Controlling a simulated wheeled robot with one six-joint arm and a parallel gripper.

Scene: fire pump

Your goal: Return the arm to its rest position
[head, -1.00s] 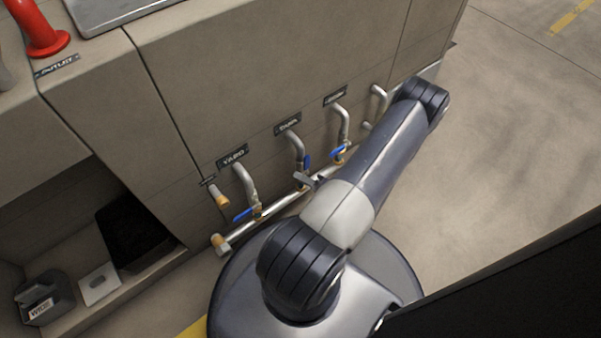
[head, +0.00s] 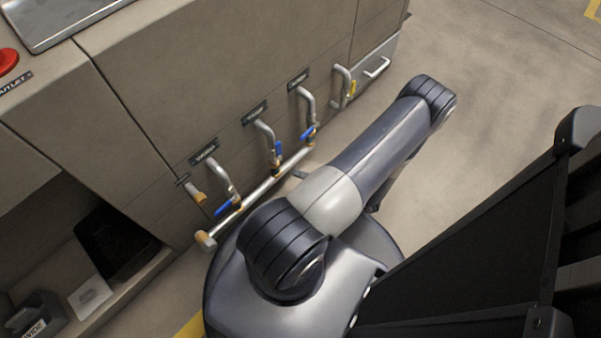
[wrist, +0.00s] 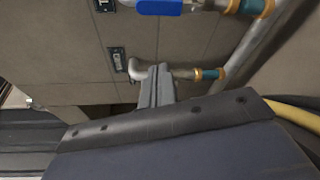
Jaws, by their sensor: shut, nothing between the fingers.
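In the wrist view my gripper (wrist: 159,72) points up the picture with its two grey fingers together and nothing between them. Behind it are the pipes and wall of the cabinet; I cannot tell the exact gap. In the head view my arm stretches from its round base toward the upper right, and its elbow bends above the floor. The forearm is mostly hidden behind the upper arm. Only a small grey tip, probably of my gripper (head: 300,174), shows beside the upper arm, near the pipe.
The beige cabinet (head: 200,90) stands close on the left. A horizontal pipe (head: 262,189) with blue-handled valves (head: 228,206) runs low along it. A drawer handle (head: 377,68) is farther back. A black panel (head: 470,240) is at right. Floor (head: 500,110) beyond the elbow is clear.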

